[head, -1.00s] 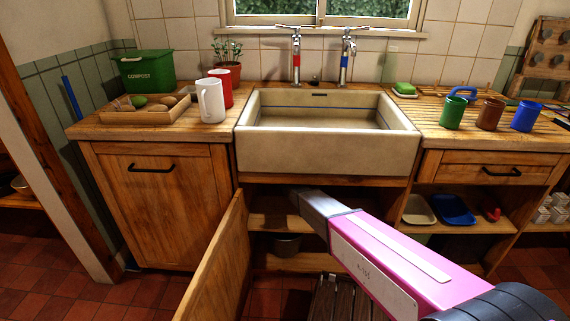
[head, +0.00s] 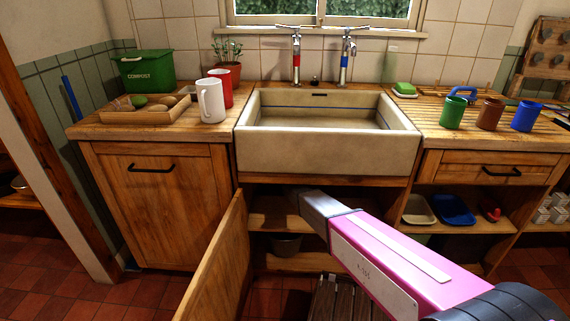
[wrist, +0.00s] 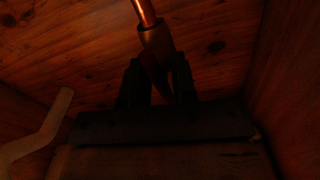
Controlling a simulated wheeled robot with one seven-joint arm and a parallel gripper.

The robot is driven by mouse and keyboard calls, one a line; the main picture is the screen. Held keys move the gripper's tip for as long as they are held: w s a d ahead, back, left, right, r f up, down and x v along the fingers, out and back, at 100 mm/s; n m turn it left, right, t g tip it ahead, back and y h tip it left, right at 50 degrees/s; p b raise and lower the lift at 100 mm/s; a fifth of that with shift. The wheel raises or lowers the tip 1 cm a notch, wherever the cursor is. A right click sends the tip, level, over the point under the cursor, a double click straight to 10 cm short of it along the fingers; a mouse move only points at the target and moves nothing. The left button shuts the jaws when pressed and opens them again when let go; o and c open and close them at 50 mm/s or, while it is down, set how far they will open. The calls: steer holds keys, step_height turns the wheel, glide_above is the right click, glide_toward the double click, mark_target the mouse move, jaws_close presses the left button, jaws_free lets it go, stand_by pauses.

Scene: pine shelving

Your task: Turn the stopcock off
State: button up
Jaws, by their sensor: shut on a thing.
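In the wrist view, the stopcock (wrist: 156,41) shows as a coppery fitting on a copper pipe (wrist: 145,12) that comes down from the top. A dark reddish lever (wrist: 154,76) hangs from the fitting. My gripper (wrist: 157,70) has its two dark fingers on either side of this lever and is shut on it. The lever's lower end is hidden by the gripper and shadow. In the head view, my pink arm reaches into the open cupboard under the sink (head: 325,150); the fingers and the stopcock are hidden there.
The cupboard door (head: 222,268) stands open left of my arm. Inside, a dark pot (head: 286,245) stands on the low shelf. In the wrist view, a pale bent pipe (wrist: 42,135) is at the left, and wooden walls are close around. A slatted wooden thing (head: 335,300) is below my arm.

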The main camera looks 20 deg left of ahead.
stand_by(0.3)
steer(key=o, duration=0.8)
steer(key=shift+c, duration=0.2)
